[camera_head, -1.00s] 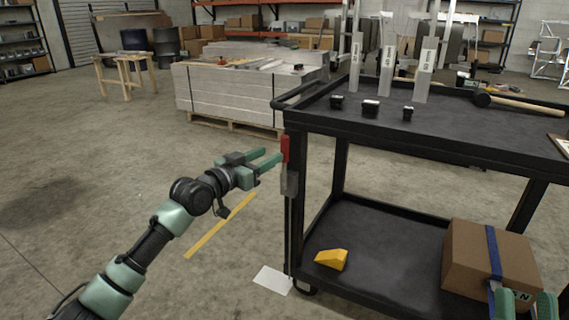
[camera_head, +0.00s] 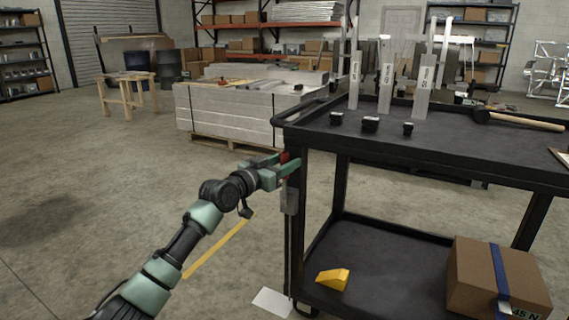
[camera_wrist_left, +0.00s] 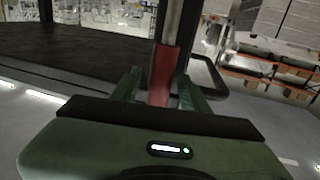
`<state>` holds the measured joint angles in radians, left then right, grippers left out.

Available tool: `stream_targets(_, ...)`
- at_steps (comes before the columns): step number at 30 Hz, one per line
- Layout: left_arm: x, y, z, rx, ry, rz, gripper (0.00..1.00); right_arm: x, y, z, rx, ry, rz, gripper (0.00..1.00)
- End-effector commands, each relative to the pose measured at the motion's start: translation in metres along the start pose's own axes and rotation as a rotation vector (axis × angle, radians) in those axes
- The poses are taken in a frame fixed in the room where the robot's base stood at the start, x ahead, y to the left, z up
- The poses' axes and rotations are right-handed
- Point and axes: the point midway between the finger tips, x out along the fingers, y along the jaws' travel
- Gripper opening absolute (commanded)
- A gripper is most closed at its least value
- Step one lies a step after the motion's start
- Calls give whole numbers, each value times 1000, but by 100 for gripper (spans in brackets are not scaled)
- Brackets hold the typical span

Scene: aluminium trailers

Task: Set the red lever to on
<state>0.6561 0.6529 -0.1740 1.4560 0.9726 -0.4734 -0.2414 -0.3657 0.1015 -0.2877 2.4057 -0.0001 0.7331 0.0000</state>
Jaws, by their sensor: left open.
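The red lever (camera_head: 284,158) is at the near left corner post of the black cart, above a grey metal bracket (camera_head: 290,200). In the head view only a small part of its red grip shows between my left gripper's fingers. In the left wrist view the red lever (camera_wrist_left: 163,75) stands upright between the two green fingers. My left gripper (camera_head: 287,165) is open around the lever, one finger on each side. I cannot tell whether either finger touches it. My right gripper does not clearly show in the head view.
The black cart (camera_head: 420,150) carries small black blocks, labelled upright plates and a mallet (camera_head: 520,121). Its lower shelf holds a yellow wedge (camera_head: 333,279) and a cardboard box (camera_head: 480,285). Floor left of the cart is open, with a yellow strip (camera_head: 218,248).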

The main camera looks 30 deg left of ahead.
Motion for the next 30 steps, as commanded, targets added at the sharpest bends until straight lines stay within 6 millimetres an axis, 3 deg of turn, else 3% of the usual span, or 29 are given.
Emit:
stream_targets(2,0,0,0,0,0,0,40,0,0,0,0,-1,0,36)
stream_targets(6,0,0,0,0,0,0,1,0,0,0,0,-1,0,36)
stream_targets(30,0,0,0,0,0,0,0,0,0,0,-1,-2,0,36)
